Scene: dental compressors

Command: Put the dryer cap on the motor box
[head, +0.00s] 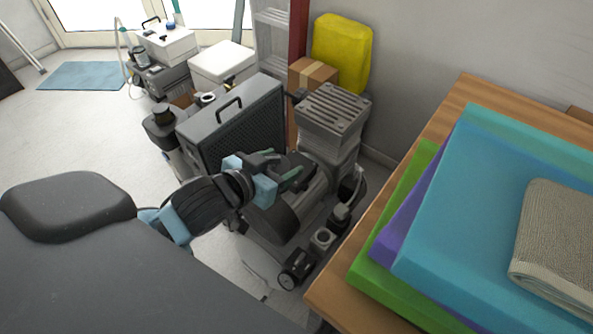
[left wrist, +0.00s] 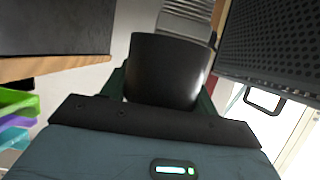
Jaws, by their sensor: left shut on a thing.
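My left gripper (head: 290,178) is shut on a black, smooth, round cap, which I take for the dryer cap (left wrist: 170,72). In the left wrist view the cap sits between the green fingers (left wrist: 168,88). In the head view it is hard to tell from the dark machinery behind it. A dark grey box with a top handle and a mesh side (head: 225,125), likely the motor box, stands just behind and left of the gripper. Its mesh side and handle also show at the right of the left wrist view (left wrist: 275,45). My right gripper is not in view.
A compressor with a finned grey head (head: 335,112) stands right of the mesh box. A black-topped canister (head: 163,115) stands left of the box. Open floor lies at the left (head: 95,125).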

